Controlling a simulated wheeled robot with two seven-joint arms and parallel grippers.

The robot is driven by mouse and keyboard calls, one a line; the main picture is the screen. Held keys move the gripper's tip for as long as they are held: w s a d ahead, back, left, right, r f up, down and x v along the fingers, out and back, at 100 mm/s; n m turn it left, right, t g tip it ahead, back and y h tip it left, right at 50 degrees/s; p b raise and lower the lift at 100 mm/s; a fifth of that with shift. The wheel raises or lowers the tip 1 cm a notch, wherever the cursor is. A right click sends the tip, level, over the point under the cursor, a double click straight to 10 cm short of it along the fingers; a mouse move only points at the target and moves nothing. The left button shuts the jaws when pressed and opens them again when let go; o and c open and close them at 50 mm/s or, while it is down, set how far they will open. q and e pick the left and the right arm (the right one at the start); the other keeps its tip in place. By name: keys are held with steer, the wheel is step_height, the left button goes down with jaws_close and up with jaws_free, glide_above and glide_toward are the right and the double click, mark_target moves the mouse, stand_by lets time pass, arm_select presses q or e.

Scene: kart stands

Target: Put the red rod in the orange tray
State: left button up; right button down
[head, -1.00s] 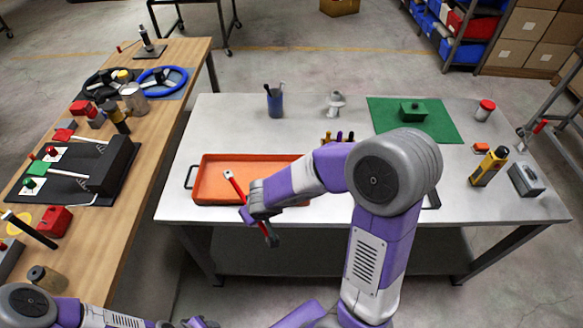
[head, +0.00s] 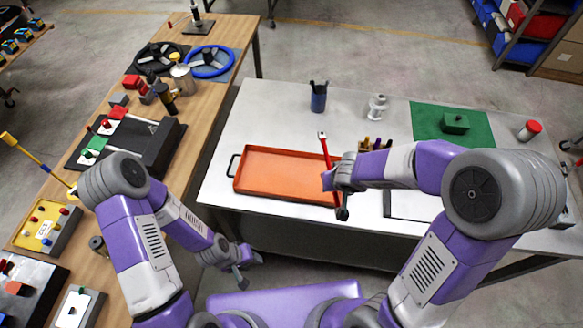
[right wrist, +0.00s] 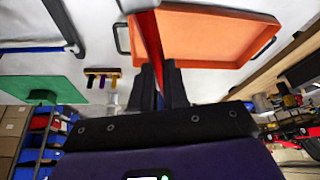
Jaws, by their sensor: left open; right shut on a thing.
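The orange tray (head: 280,172) lies flat on the white table, and its inside looks empty. It also shows in the right wrist view (right wrist: 215,38). My right gripper (head: 341,190) is shut on the red rod (head: 325,150). In the head view the rod stands nearly upright by the tray's right end; I cannot tell its exact height. In the right wrist view the rod (right wrist: 148,38) runs up from between the fingers, across the tray's left end. My left gripper (head: 240,268) is open and empty, low in front of the white table.
A pen cup (head: 318,97), a grey fixture (head: 377,107) and a green mat (head: 425,122) stand behind the tray on the white table (head: 270,115). A wooden bench (head: 175,140) with wheels and switch boxes runs along the left.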

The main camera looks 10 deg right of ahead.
arm_select(q)
steer(key=shift+r+p, duration=0.35)
steer(key=shift+r, duration=0.4)
arm_select(e)
steer(key=shift+s+a+r+n, duration=0.1)
steer(key=shift+s+r+n, duration=0.05)
steer(key=shift+r+n, duration=0.2)
